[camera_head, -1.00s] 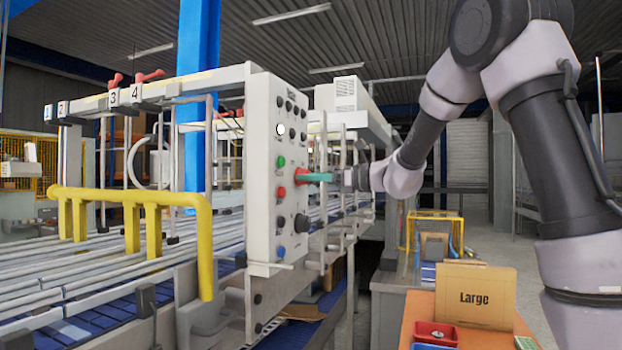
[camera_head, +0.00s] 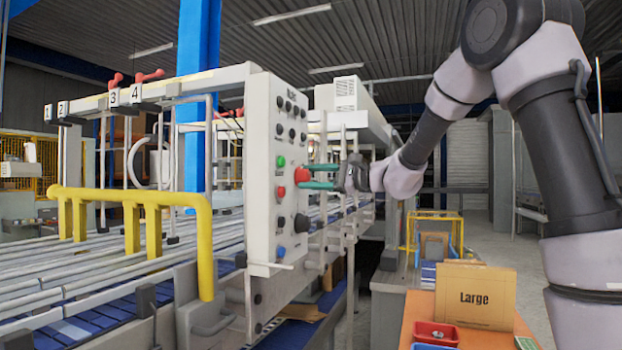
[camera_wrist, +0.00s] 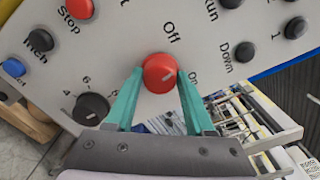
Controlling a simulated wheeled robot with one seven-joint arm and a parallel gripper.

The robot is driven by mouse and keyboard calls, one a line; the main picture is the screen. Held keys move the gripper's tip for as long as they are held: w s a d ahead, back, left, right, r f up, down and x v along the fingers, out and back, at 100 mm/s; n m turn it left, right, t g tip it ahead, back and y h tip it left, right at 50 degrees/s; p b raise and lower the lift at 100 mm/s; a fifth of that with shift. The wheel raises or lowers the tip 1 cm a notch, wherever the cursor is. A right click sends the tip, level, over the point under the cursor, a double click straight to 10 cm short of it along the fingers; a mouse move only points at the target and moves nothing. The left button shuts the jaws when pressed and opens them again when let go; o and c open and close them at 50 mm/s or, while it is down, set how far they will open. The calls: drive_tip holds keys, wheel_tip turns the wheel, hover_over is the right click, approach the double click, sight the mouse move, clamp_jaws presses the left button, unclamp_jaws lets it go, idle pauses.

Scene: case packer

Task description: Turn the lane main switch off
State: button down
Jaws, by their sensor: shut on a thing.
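The lane main switch is a round red knob (camera_wrist: 159,73) with a white mark, on the grey control panel (camera_head: 259,200). In the wrist view "Off" is printed above it and "On" to its right. The mark slants up and right, between the two labels. My gripper (camera_wrist: 157,84) has its green fingers on either side of the knob and is shut on it. In the head view the red knob (camera_head: 301,175) sits at the tips of my gripper (camera_head: 311,176), which reaches in from the right.
A red Stop button (camera_wrist: 75,8), black buttons and a black selector knob (camera_wrist: 91,108) are close around. A yellow rail (camera_head: 130,197) stands left of the panel. A box marked Large (camera_head: 474,296) and a red tray (camera_head: 436,333) are at lower right.

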drive_tip(key=n, duration=0.7)
idle(0.6)
drive_tip(key=shift+c, duration=1.3)
unclamp_jaws()
drive_tip(key=v, duration=1.1)
